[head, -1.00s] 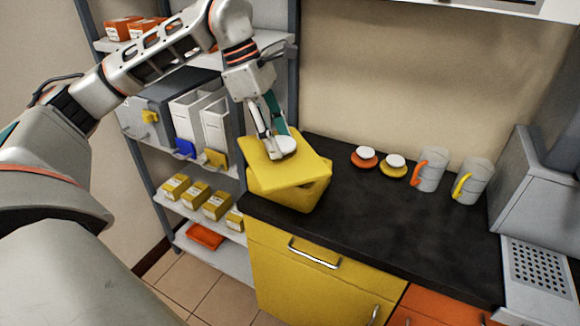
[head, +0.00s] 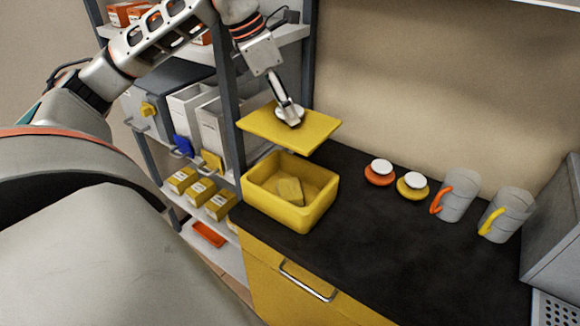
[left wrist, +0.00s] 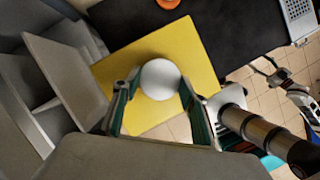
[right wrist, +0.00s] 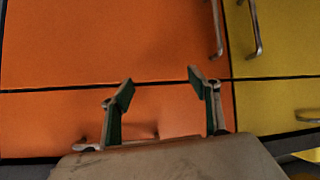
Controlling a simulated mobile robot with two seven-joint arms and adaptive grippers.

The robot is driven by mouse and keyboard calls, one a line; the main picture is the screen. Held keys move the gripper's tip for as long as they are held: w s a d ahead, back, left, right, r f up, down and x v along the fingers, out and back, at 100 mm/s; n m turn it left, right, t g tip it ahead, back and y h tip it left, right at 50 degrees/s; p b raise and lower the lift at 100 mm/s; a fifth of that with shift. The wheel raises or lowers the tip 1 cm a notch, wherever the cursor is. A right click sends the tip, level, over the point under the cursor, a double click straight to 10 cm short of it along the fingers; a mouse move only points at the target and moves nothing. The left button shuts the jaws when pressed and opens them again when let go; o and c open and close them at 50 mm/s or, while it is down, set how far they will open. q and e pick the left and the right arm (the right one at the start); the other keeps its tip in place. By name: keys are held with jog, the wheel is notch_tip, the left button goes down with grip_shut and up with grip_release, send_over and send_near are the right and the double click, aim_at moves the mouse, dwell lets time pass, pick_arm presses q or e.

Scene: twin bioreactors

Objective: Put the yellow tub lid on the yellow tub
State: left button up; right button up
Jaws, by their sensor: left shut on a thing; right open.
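The yellow tub (head: 318,208) stands open on the left end of the dark counter, with a small yellowish block (head: 290,190) inside. The flat yellow tub lid (head: 262,125) hangs above the tub's back part, apart from it. My left gripper (head: 290,115) is shut on the lid's white round knob. In the left wrist view the knob (left wrist: 160,79) sits between the fingers, with the yellow lid (left wrist: 198,60) spread beneath it. My right gripper (right wrist: 160,92) is open and empty in front of orange cabinet fronts; it is not in the head view.
Right of the tub stand small orange (head: 380,174) and yellow (head: 412,186) lids with white knobs, then two grey vessels with orange (head: 460,196) and yellow (head: 505,217) handles. A shelf rack (head: 228,90) with boxes is at left. The counter front (head: 340,255) is clear.

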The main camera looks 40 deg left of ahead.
pick_arm(q)
notch_tip(320, 180, down, 16)
jog(key=b, duration=0.2)
jog(key=shift+r+b, duration=0.2)
jog(key=shift+b, duration=0.15)
jog(key=o, duration=1.2)
jog(key=shift+c, duration=0.2)
